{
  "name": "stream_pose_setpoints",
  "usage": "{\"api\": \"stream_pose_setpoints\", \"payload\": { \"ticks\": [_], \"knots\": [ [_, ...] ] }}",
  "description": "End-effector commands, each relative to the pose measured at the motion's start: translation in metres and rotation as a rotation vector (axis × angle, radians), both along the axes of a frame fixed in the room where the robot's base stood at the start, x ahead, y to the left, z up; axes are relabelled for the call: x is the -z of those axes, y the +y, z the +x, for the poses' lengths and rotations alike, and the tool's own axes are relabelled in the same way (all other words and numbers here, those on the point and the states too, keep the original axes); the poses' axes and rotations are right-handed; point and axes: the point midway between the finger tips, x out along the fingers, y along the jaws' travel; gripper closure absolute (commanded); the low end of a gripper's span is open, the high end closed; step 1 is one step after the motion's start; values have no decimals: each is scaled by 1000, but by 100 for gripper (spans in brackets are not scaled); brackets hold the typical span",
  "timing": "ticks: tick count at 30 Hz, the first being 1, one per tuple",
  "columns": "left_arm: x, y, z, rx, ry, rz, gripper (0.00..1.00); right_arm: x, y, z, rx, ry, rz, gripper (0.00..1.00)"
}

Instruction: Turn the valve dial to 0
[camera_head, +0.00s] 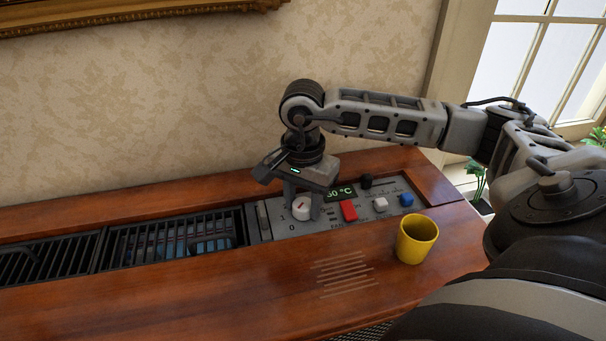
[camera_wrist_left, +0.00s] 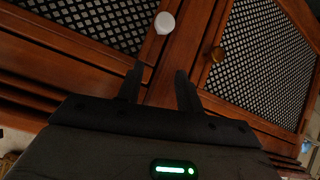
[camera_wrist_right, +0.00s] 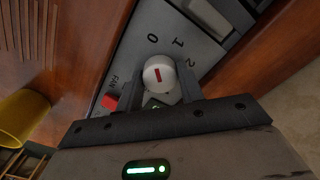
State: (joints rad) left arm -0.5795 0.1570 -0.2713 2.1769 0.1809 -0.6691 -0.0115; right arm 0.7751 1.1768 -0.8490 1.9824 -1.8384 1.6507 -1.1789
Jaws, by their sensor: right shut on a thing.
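The valve dial (camera_head: 302,208) is a white round knob with a red mark, set in the grey control panel (camera_head: 262,215). The right wrist view shows the dial (camera_wrist_right: 159,73) close up, with the printed 0, 1 and 2 around it. Its red mark lies nearly upright in that picture, roughly toward the 0; the exact setting is hard to tell. My right gripper (camera_head: 302,205) points down from above and is shut on the dial, one finger on each side. My left gripper (camera_wrist_left: 160,85) is open and empty, in front of lattice cabinet doors.
On the panel are a red switch (camera_head: 349,211), a white knob (camera_head: 380,204), a blue knob (camera_head: 406,200), a black knob (camera_head: 366,181) and a green temperature display (camera_head: 341,193). A yellow cup (camera_head: 416,240) stands close by. Black grilles (camera_head: 170,240) lie left. The wooden top's front left is clear.

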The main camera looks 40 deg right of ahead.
Motion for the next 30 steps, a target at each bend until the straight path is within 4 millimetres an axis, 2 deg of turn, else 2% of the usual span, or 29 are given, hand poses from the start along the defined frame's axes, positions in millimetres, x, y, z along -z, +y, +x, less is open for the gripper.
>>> {"api": "stream_pose_setpoints", "payload": {
  "ticks": [3, 4, 6, 14, 17, 23, 30],
  "knots": [
    [0, 0, 0, -1, -1, 0, 64, -1, 0, 1, -2, -3, -1, 85],
    [-1, 0, 0, -1, -1, 0, 64, -1, 0, 1, -2, -3, -1, 54],
    [-1, 1, 0, -1, -2, 0, 64, -1, 0, 1, -2, -3, -1, 41],
    [-4, 1, 1, -2, -8, -1, 64, -1, 0, 0, 0, -1, -1, 41],
    [-5, 1, 1, -3, -9, -1, 64, -6, 0, 1, 0, -3, 0, 41],
    [-17, 3, 1, -10, -27, 2, 64, -42, 0, 1, -1, -9, -1, 41],
    [-36, 10, -1, -30, -62, 8, 64, -102, 0, 1, -1, -8, 0, 41]
  ]
}}
